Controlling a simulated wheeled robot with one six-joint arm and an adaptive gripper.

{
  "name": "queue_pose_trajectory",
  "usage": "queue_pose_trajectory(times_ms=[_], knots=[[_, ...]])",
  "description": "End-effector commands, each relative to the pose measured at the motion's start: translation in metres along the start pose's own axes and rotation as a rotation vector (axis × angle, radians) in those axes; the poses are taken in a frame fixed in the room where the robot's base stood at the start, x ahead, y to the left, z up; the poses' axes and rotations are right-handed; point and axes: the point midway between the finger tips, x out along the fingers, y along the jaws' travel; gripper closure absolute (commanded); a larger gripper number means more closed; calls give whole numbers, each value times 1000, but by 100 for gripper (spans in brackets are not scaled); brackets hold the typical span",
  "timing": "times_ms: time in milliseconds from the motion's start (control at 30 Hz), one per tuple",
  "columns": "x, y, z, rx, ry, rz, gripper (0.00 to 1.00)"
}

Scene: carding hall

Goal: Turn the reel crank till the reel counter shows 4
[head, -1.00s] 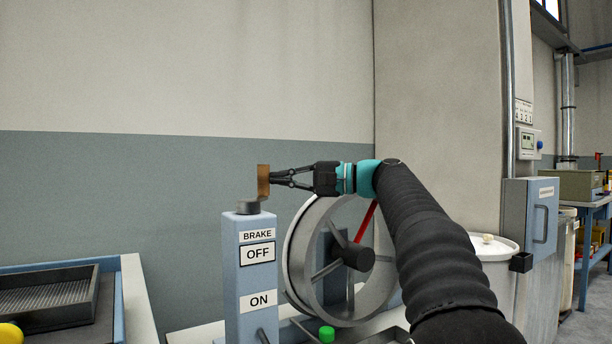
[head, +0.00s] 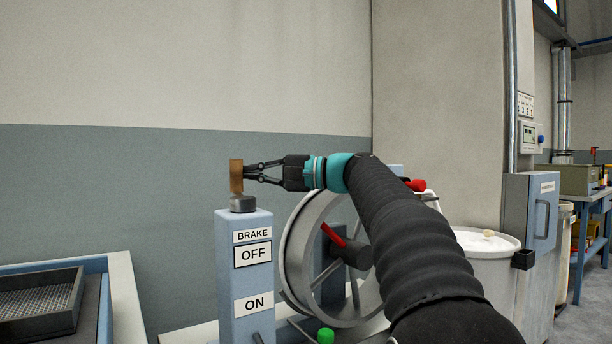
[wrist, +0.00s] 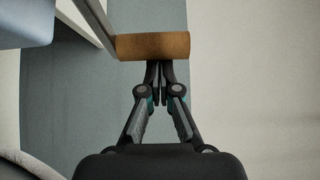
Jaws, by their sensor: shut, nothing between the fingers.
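A brown handle (head: 236,176), taken as the crank grip, stands upright above a grey knob on the brake post (head: 243,290). In the wrist view the handle (wrist: 153,46) lies across the top centre on a metal arm (wrist: 97,22). My gripper (head: 247,173) is shut and empty, its tips at the handle's side, seemingly touching; in the wrist view the tips (wrist: 160,68) meet at the handle's edge.
The post bears BRAKE, OFF and ON labels. A green knob (head: 326,335) is by the reel's foot. A dark tray (head: 40,305) is at left, a white drum (head: 478,242) and blue cabinet (head: 529,215) at right. The wall behind the handle is clear.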

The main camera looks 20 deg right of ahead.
Motion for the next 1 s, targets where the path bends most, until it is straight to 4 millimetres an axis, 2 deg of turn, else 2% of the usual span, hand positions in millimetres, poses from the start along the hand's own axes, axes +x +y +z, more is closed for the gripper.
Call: queue_pose_trajectory(times_ms=[567, 667, 1000], knots=[[-4, 0, 1, -1, 0, 0, 100], [-14, 0, 1, -1, 0, 0, 100], [-80, 0, 0, -1, 2, 0, 100]])
